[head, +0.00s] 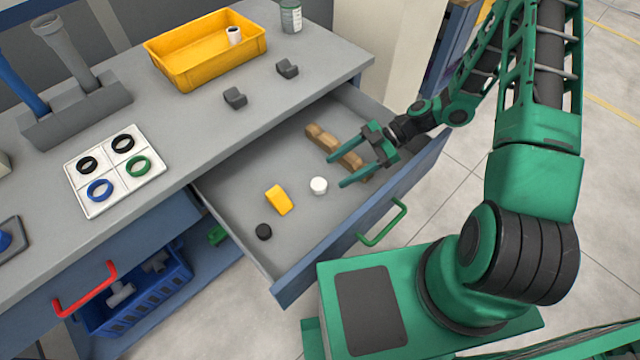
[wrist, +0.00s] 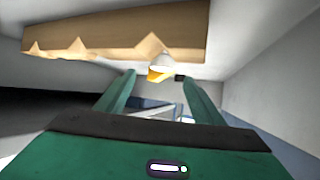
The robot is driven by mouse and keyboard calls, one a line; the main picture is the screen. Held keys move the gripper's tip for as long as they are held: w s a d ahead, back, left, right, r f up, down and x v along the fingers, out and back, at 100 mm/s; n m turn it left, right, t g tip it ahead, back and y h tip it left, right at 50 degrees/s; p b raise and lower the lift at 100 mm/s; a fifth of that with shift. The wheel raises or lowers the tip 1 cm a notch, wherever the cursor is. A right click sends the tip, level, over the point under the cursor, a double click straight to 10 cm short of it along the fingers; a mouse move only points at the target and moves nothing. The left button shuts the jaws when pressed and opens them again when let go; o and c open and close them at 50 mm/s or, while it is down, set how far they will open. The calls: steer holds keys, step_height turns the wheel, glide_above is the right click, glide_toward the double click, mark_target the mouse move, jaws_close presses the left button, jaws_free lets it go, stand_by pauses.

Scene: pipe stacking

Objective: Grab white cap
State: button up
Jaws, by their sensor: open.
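The white cap (head: 318,185) sits on the floor of the open drawer (head: 250,190), left of my gripper's fingertips. In the wrist view the white cap (wrist: 161,62) shows between and beyond the fingers, with the yellow piece (wrist: 158,75) behind it. My gripper (head: 335,171) is open and low inside the drawer, its fingers pointing left toward the cap. Nothing is between them, and they are apart from the cap. The open fingers also show in the wrist view (wrist: 160,78).
A notched wooden block (head: 322,138) lies beside the fingers, partly hidden by the gripper. The yellow piece (head: 279,200) and a black cap (head: 263,232) lie farther left. The drawer's front wall (head: 370,206), with a green handle (head: 383,224), stands close to my arm.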

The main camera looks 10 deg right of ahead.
mark_target(321, 182)
steer(key=shift+x, duration=3.3)
steer(key=shift+d+f, duration=0.1)
steer(key=shift+c, duration=0.6)
steer(key=c, duration=1)
